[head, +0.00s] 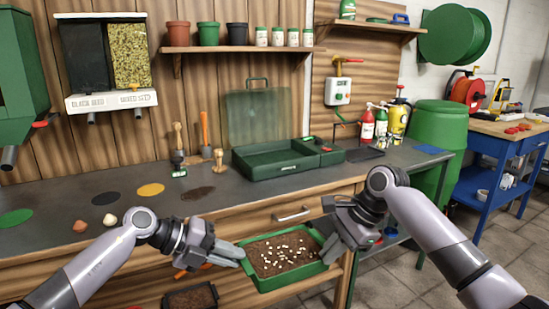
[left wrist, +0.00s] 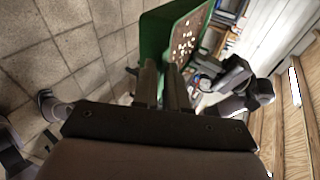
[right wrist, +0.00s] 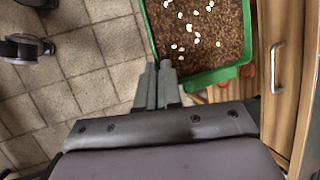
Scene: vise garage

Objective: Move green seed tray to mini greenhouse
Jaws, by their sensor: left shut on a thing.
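The green seed tray (head: 284,283), filled with brown soil and pale seeds, is held level in the air in front of the workbench. It also shows in the left wrist view (left wrist: 152,38) and the right wrist view (right wrist: 212,78). My left gripper (head: 236,255) is shut on its left rim. My right gripper (head: 332,248) is at its right rim, fingers close together; whether they clamp the rim is unclear. The mini greenhouse (head: 262,172), a green base with a clear lid (head: 262,117) tilted up, stands open on the bench. Its base looks empty.
The workbench (head: 225,192) has a drawer handle (head: 290,214) at its front. Small hand tools (head: 204,135) stand left of the greenhouse, and spray bottles (head: 381,125) to its right. Another soil-filled tray (head: 190,298) is below, near my left arm.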

